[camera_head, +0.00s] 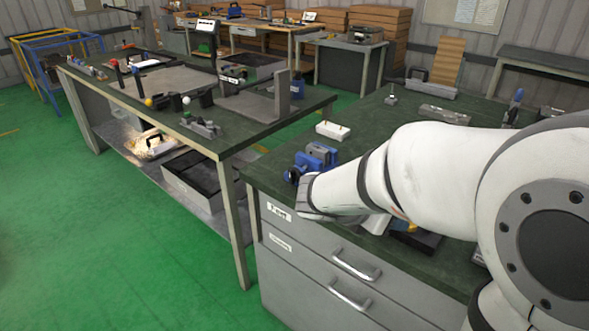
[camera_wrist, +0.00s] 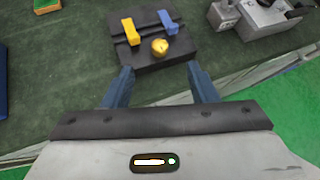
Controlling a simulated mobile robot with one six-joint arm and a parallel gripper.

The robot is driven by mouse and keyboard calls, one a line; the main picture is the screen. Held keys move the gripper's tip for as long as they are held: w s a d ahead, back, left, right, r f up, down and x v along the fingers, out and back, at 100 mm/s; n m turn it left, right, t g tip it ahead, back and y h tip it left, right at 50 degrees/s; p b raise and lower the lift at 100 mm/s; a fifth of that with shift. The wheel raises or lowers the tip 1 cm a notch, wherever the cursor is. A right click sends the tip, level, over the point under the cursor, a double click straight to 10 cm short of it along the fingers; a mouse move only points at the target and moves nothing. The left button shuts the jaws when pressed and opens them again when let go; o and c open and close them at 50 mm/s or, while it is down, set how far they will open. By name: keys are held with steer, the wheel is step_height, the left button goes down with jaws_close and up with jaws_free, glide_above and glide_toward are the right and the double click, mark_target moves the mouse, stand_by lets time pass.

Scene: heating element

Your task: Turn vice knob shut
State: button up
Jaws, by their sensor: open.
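A blue and grey vice (camera_head: 318,157) stands at the near left corner of the right bench in the head view, with a dark round knob-like part (camera_head: 292,175) at its front. In the wrist view my gripper (camera_wrist: 160,68) is open and empty, its two blue-grey fingers apart. Just beyond the fingertips is a black block (camera_wrist: 180,53) with a yellow piece (camera_wrist: 131,31), a blue piece (camera_wrist: 167,21) and a round yellow knob (camera_wrist: 160,46). I cannot tell whether this block is a vice. In the head view my arm hides the fingers.
A grey metal device (camera_wrist: 262,15) stands right of the black block. A blue edge (camera_wrist: 2,80) shows at far left. A white block (camera_head: 332,131) lies behind the blue vice. Drawers with handles (camera_head: 355,265) are under the bench's front edge. Green floor (camera_head: 90,230) separates the benches.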

steer(key=w+a+f+n+t+b, duration=0.3)
steer(key=w+a+f+n+t, duration=0.15)
steer(key=w+a+n, duration=0.45)
steer(key=n+t+y+b, duration=0.45)
steer(key=n+t, duration=0.35)
steer(key=n, duration=0.8)
glide_toward(291, 180)
steer(key=w, duration=0.2)
steer(key=x, duration=0.7)
steer(key=shift+d+r, duration=0.15)
steer(key=shift+d, duration=0.1)
steer(key=c, duration=0.6)
steer(key=shift+d, duration=0.35)
steer(key=shift+c, duration=0.5)
steer(key=shift+a, duration=0.2)
steer(key=shift+b, duration=0.3)
